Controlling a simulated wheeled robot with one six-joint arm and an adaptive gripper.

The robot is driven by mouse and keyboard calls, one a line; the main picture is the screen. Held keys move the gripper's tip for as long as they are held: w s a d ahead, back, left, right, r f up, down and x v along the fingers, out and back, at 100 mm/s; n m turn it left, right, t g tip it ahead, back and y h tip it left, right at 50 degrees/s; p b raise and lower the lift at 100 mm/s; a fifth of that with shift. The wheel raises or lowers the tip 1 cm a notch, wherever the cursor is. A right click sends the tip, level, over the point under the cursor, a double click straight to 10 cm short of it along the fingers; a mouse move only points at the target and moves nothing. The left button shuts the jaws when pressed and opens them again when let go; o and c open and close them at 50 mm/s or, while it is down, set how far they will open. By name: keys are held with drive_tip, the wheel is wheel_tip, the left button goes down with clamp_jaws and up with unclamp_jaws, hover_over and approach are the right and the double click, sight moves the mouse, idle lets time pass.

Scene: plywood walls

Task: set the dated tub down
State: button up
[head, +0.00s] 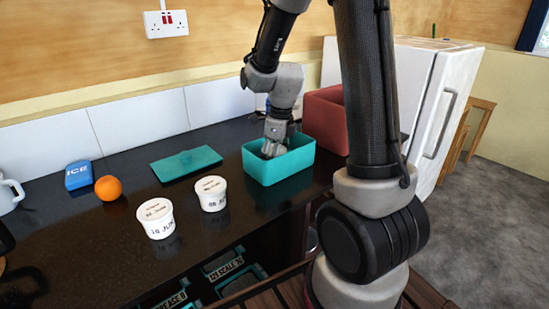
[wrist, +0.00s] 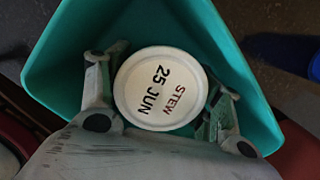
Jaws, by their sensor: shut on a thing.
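My gripper (wrist: 160,95) is shut on a white tub (wrist: 160,88) whose lid reads "STEW 25 JUN" in the wrist view. The tub is between the two fingers, inside the teal box (wrist: 60,60). In the head view my gripper (head: 273,148) reaches down into the same open teal box (head: 281,167), and the held tub is hidden there. I cannot tell whether the tub touches the box floor. Two other white lidded tubs with dates on their sides stand on the counter, one at the left (head: 157,219) and one nearer the box (head: 211,194).
A teal lid (head: 186,164) lies flat on the dark counter (head: 120,255). An orange (head: 108,188) and a blue ice pack (head: 78,175) are at the left. A red box (head: 325,118) stands right behind the teal box, beside a white fridge (head: 425,100).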

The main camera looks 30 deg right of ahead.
drive_tip(key=shift+f, duration=0.15)
drive_tip(key=o, duration=0.9)
drive_tip(key=r, duration=0.7)
drive_tip(key=s+d+r, duration=0.1)
drive_tip(key=r, duration=0.3)
drive_tip(key=shift+r, duration=0.3)
drive_tip(key=shift+s+r, duration=0.1)
drive_tip(key=shift+r, duration=0.25)
drive_tip(key=shift+s+d+r+n+t+h, duration=0.15)
drive_tip(key=shift+s+r+n+t, duration=0.6)
drive_tip(key=shift+s+n, duration=3.2)
drive_tip(key=shift+s+r+n+t+h, duration=0.25)
drive_tip(key=shift+s+r+n, duration=0.9)
drive_tip(key=shift+s+n, duration=2.75)
drive_tip(key=shift+s+d+r+n+t+h, duration=0.1)
drive_tip(key=shift+s+r+n+t, duration=1.25)
drive_tip(key=shift+n, duration=4.7)
